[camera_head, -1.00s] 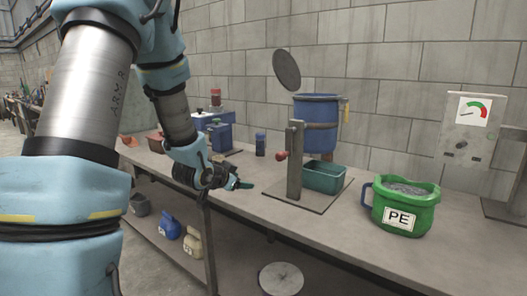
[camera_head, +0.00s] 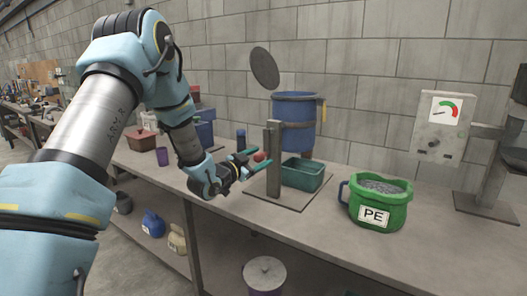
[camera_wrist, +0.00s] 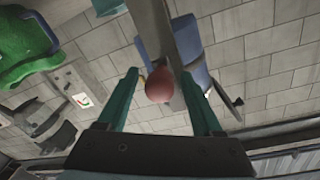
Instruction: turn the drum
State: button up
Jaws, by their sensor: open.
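The blue drum (camera_head: 294,108) hangs on a grey post stand (camera_head: 273,158), with its round dark lid (camera_head: 265,68) tilted up beside its mouth. A red ball knob (camera_head: 259,156) shows beside the post. My gripper (camera_head: 255,161) is open at the knob, its teal fingers pointing toward the post. In the wrist view the red knob (camera_wrist: 158,86) appears between the two spread fingers, with a gap on each side. Whether a finger touches it I cannot tell. The blue drum (camera_wrist: 189,42) is partly hidden there behind the post.
A teal bin (camera_head: 303,176) sits under the drum on the base plate. A green PE tub (camera_head: 377,204) of grey granules stands to the right, below a gauge box (camera_head: 443,126). Blue equipment and a brown box (camera_head: 142,139) are behind my arm. The front bench surface is clear.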

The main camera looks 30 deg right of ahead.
jog(key=shift+x, duration=1.25)
jog(key=shift+c, duration=0.4)
jog(key=shift+s, duration=0.15)
grip_shut()
jog(key=shift+f, duration=0.1)
